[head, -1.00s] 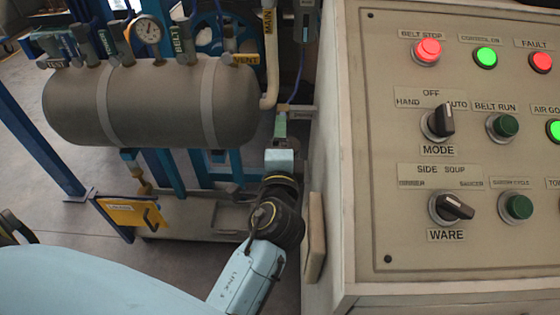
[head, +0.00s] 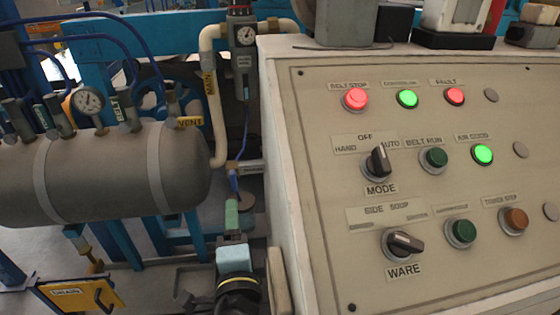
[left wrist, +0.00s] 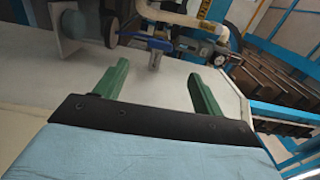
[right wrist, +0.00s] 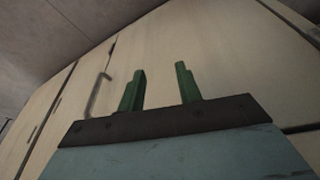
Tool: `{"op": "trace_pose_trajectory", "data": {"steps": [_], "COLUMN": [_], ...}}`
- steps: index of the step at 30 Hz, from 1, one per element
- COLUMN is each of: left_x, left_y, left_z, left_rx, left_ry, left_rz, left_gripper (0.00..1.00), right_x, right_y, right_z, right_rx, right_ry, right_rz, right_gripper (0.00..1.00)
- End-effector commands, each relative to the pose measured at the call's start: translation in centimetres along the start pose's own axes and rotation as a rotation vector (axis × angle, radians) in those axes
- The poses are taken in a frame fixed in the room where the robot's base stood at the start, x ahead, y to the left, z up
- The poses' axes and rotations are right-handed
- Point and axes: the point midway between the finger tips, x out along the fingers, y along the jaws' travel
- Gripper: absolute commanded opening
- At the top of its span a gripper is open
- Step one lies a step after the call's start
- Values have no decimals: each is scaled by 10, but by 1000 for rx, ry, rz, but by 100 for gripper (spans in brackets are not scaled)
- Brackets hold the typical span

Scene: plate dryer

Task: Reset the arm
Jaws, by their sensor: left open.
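My left gripper (head: 232,205) shows in the head view at the lower middle, left of the control panel's side wall. Its green fingers point up and look apart from the panel. In the left wrist view the same gripper (left wrist: 157,70) is open, with nothing between its fingers. My right gripper is out of the head view. In the right wrist view the right gripper (right wrist: 160,69) has its two green fingers apart and empty, in front of a pale cabinet front (right wrist: 215,40) with a bar handle (right wrist: 97,95).
The control panel (head: 330,230) fills the right, with MODE knob (head: 379,162), WARE knob (head: 403,243) and lit red and green buttons. A grey tank (head: 110,172) with a gauge (head: 87,101), pipes and a yellow DRAIN tag (head: 75,297) stand left. Devices sit on the panel's top.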

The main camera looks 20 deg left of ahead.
Motion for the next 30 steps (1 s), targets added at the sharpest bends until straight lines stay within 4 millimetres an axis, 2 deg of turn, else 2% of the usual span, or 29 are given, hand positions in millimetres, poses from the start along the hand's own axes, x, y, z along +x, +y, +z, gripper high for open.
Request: {"op": "trace_pose_trajectory", "data": {"steps": [5, 8, 13, 18, 21, 27, 30], "left_x": [0, -1, -15, -45, -67, -110, -124], "left_y": [14, 42, 109, 168, 191, 218, 222], "left_z": [10, 27, 62, 86, 95, 107, 108], "left_rx": [-59, -173, -433, -650, -740, -849, -871], "left_ry": [-17, -52, -160, -293, -370, -508, -558], "left_rz": [53, 158, 438, 738, 898, 1172, 1263], "left_gripper": [69, 69, 69, 69, 69, 69, 69], "right_x": [1, 1, 1, 1, 1, 1, 1], "right_y": [1, 1, 1, 1, 1, 1, 1], "right_z": [1, 1, 1, 0, 0, 0, 0], "right_rx": [-3, -3, -3, -3, -3, -3, -3], "right_ry": [-4, -3, -2, -2, -1, -1, -11], "right_rz": [3, 3, 3, 3, 3, 3, 1], "right_gripper": [35, 35, 35, 35, 35, 35, 35]}}
